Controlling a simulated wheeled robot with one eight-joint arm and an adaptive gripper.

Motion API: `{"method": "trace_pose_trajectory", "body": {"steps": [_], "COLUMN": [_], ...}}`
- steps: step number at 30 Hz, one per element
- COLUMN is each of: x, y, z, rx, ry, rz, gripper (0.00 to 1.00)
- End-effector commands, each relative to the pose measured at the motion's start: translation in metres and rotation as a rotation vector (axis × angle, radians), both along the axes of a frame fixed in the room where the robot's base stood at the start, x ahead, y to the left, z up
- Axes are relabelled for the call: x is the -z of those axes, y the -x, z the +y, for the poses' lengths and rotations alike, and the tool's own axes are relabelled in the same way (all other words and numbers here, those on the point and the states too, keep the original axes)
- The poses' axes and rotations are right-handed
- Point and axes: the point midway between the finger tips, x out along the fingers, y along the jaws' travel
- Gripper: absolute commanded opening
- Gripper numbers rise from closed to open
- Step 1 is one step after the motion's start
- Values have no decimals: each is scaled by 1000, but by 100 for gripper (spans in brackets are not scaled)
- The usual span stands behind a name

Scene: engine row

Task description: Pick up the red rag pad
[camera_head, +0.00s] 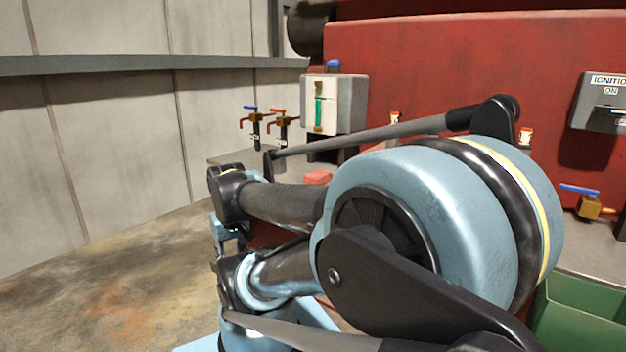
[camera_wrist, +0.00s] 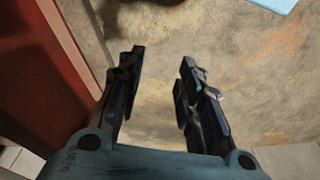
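The red rag pad (camera_head: 318,177) is a small red block on the grey ledge in the head view, partly hidden behind my arm. It does not clearly show in the wrist view. My gripper (camera_wrist: 162,58) is open in the wrist view, its two dark fingers apart with only the stained floor visible between them. In the head view my arm hides most of the gripper. My gripper is over the floor, apart from the pad.
A red engine housing (camera_head: 440,75) fills the back. A blue-handled valve (camera_head: 590,203) and green bin (camera_head: 575,318) are at right. A red panel (camera_wrist: 35,75) is left of my gripper.

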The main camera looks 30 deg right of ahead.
Motion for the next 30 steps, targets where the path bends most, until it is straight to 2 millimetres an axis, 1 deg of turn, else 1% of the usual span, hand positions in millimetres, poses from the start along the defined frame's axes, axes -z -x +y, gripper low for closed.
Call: {"method": "trace_pose_trajectory", "body": {"steps": [5, 6, 7, 8, 9, 11, 12, 14, 17, 21, 23, 26, 29, 30], "x": [0, 0, -2, -5, -9, -16, -23, -36, -64, -104, -120, -145, -167, -176], "y": [0, 0, 2, 6, 6, 2, -4, -14, -36, -70, -84, -107, -129, -137], "z": [0, 0, 0, -1, -1, -3, -6, -10, -24, -51, -65, -92, -123, -137], "rx": [0, 0, 0, 0, -1, -6, -9, -22, -44, -84, -101, -130, -158, -170], "ry": [0, 0, 0, 0, 0, 0, 0, -2, -4, -10, -14, -18, -24, -26], "rz": [0, 0, -3, -9, -10, -9, -6, -2, 4, 12, 12, 12, 9, 7], "gripper": [33, 42, 49, 56, 65, 79, 88, 100, 100, 100, 100, 100, 100, 100]}}
